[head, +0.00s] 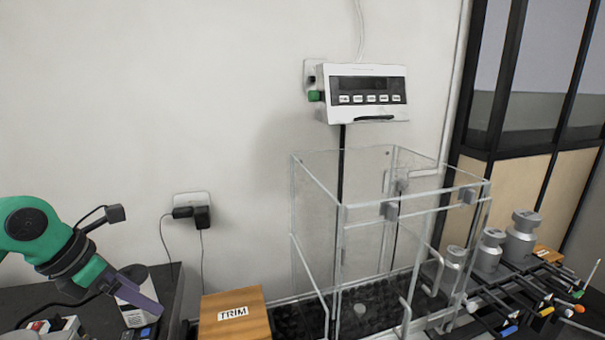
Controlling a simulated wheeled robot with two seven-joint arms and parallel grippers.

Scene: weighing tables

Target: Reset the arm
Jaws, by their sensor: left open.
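My left arm comes in from the left edge, green with black joints. My left gripper (145,292) points down and to the right over the dark table at the left. It is open and I see nothing held in it. My right arm and gripper are not in view.
A wooden block marked TRIM (233,313) stands right of the gripper. A clear glass weighing case (315,220) stands in the middle, below a wall display (365,93). Metal weights (521,238) and a rack of tools (515,305) are at the right. Cables hang from a wall socket (191,205).

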